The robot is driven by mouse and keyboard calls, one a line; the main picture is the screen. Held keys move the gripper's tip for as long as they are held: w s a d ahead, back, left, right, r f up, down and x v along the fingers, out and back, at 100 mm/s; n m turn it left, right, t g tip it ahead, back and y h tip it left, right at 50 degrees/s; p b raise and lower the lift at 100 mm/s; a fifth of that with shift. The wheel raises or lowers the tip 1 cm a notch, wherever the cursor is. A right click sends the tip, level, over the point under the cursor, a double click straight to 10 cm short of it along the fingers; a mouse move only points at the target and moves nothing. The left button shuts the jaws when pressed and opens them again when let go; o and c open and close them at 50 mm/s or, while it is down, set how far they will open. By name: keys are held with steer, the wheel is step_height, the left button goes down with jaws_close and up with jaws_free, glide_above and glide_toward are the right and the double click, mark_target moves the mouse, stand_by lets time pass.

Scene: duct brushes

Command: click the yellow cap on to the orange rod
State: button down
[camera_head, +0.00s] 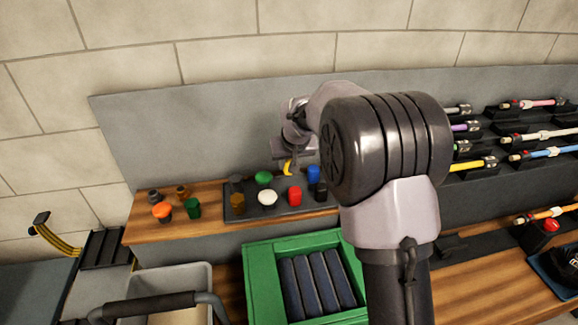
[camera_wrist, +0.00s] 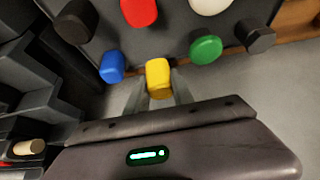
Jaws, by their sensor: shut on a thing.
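The yellow cap (camera_wrist: 158,75) sits between the two fingers of my gripper (camera_wrist: 159,93) in the wrist view. The gripper is shut on it, at the edge of the dark cap tray. In the head view, the yellow cap (camera_head: 288,168) shows only partly, under my gripper (camera_head: 290,162) at the tray's back edge. I cannot tell whether it still touches the tray. The orange rod (camera_head: 548,213) lies on a dark holder at the far right of the head view, partly cut off by the frame.
The dark tray (camera_head: 283,208) holds several other caps, including green (camera_head: 263,178), white (camera_head: 267,198), red (camera_head: 294,194) and blue (camera_head: 314,173). Other coloured rods, including a yellow rod (camera_head: 472,164), rest on stepped racks at right. A green crate (camera_head: 258,290) stands in front.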

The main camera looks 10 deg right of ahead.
mark_target(289, 184)
step_height(289, 184, down, 4)
steer(key=shift+f+b, duration=0.2)
steer(key=shift+b, duration=0.2)
steer(key=shift+f, duration=0.25)
steer(key=c, duration=1.1)
jaws_free()
steer(key=shift+r, duration=0.1)
